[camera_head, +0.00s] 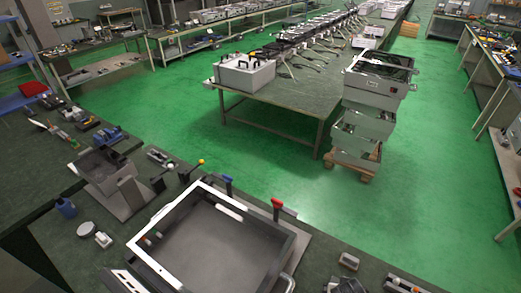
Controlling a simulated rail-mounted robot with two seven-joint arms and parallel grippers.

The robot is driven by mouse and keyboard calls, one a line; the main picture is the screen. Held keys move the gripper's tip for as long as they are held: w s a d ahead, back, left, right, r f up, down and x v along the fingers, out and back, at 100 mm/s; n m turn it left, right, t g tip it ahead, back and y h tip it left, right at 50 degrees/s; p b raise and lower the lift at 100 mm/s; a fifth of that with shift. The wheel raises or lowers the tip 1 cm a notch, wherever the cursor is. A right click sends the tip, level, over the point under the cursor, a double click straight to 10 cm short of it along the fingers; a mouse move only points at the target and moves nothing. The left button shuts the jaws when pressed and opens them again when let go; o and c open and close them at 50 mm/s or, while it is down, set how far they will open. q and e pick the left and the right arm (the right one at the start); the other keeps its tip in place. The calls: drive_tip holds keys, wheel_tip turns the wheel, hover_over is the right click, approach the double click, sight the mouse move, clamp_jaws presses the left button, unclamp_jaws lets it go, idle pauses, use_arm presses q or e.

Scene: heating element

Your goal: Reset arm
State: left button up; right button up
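Neither of my arms nor grippers can be made out in the head view. A large open metal box (175,215) with a pale rim and grey floor is on the near workbench at the bottom middle. Small fittings show on its left inner wall. A lever with a red handle (277,204) stands at its back right corner, and one with a blue handle (228,181) stands at its back edge. A grey fixture (100,168) with a raised frame is on the bench to the left. No loose heating element can be told apart.
The green workbench (60,240) carries a blue container (66,207), a round grey disc (86,229) and clamps. Behind are green floor (250,160), a long table (285,95) with a white box (244,75), and stacked metal boxes (365,120) on a pallet.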

drive_tip(key=s+a+r+n+t+y, duration=0.1)
drive_tip(key=s+a+r+n+t, duration=0.15)
drive_tip(key=r, duration=0.35)
drive_tip(key=s+a+r+n+t+y, duration=0.1)
drive_tip(key=a+r+n, duration=0.1)
drive_tip(key=r+n, duration=0.25)
drive_tip(key=s+a+f+m+g+y, duration=0.1)
drive_tip(key=s+f+g, duration=0.15)
drive_tip(key=s, duration=0.75)
drive_tip(key=s+f+m+g, duration=0.1)
drive_tip(key=s+f, duration=0.2)
drive_tip(key=s, duration=0.7)
use_arm(q)
wheel_tip(320, 180, up, 13)
drive_tip(key=p, duration=1.2)
drive_tip(key=shift+s+a+p, duration=0.2)
drive_tip(key=shift+s+p, duration=0.05)
drive_tip(key=shift+p, duration=0.15)
use_arm(e)
wheel_tip(320, 180, up, 13)
drive_tip(key=shift+w+f, duration=0.2)
drive_tip(key=shift+w, duration=0.15)
use_arm(q)
drive_tip(key=shift+f, duration=0.1)
use_arm(e)
drive_tip(key=shift+a, duration=0.1)
